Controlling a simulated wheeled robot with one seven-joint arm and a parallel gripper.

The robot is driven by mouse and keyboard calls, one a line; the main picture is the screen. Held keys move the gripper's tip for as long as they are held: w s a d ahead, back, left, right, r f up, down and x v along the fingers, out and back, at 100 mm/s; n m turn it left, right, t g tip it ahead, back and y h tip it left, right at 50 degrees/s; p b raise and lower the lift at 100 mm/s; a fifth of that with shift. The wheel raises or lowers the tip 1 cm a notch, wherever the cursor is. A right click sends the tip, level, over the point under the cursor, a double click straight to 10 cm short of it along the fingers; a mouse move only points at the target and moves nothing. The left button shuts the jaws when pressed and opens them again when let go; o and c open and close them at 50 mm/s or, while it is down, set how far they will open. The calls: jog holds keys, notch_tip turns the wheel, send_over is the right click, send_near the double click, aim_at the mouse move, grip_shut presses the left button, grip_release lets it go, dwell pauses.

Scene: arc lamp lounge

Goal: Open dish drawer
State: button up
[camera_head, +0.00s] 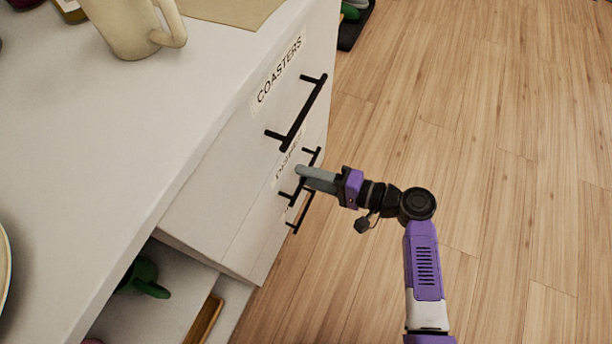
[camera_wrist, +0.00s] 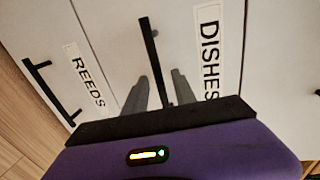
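The dish drawer front is white and carries a "DISHES" label (camera_wrist: 209,52) in the wrist view. It appears shut. Its black bar handle (camera_wrist: 152,45) runs between my two grey fingers. My gripper (camera_wrist: 160,92) is open, with one finger on each side of the handle and a gap visible on both sides. In the head view my gripper (camera_head: 302,172) is at the dish drawer handle (camera_head: 311,157), below the coasters drawer, and partly covers the handle. Contact with the handle cannot be told.
The "COASTERS" drawer handle (camera_head: 298,112) juts out above. The "REEDS" drawer handle (camera_wrist: 48,88) is below. A compartment at lower left shows a green object (camera_head: 146,279). A cream mug (camera_head: 133,27) stands on the white top (camera_head: 95,130). The wooden floor (camera_head: 490,130) at right is clear.

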jog(key=shift+w+a+f, duration=0.1)
jog(key=shift+w+a, duration=0.05)
jog(key=shift+a, duration=0.25)
grip_shut()
dwell(1.2)
